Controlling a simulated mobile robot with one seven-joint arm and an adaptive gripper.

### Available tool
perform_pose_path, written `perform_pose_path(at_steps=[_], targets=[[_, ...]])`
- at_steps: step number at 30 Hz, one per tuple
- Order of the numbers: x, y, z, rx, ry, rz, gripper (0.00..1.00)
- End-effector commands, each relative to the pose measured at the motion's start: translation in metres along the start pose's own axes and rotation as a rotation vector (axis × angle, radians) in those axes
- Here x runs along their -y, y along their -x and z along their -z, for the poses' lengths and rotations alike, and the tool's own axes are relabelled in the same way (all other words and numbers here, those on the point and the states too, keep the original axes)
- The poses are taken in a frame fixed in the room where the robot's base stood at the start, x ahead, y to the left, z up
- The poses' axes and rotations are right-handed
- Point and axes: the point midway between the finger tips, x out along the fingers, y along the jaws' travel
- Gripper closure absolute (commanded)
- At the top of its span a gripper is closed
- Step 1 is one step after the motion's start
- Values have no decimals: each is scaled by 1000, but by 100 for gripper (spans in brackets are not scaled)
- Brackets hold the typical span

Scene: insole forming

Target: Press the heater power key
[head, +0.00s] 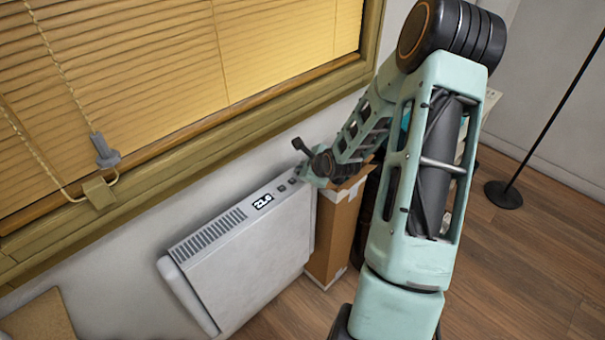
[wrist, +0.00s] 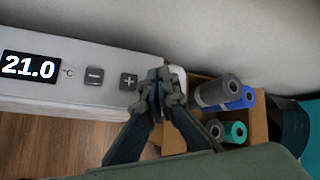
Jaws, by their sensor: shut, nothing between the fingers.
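The white heater (head: 250,262) stands against the wall below the window, with a lit display (head: 262,201) on its top. In the wrist view the display (wrist: 29,67) reads 21.0, with a minus key (wrist: 94,75) and a plus key (wrist: 128,81) to its right. My gripper (wrist: 160,78) is shut and empty over the right end of the heater's top, just right of the plus key. In the head view my gripper (head: 302,177) is at that same end. I see no power key; my fingers cover part of the panel's end. I cannot tell whether they touch it.
A tall cardboard box (head: 333,232) stands close against the heater's right end. It holds several rolls, including a blue roll (wrist: 230,101) and a teal roll (wrist: 236,131). The window blind (head: 150,70) and its cord hang behind. A lamp stand (head: 503,194) is at the right.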

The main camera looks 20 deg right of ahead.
Motion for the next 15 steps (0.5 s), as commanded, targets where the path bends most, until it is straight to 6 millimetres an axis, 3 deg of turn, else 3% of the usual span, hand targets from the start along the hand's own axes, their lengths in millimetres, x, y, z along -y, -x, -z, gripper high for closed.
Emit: perform_pose_path(at_steps=[15], targets=[[-3, -4, 3, 0, 0, 0, 100]])
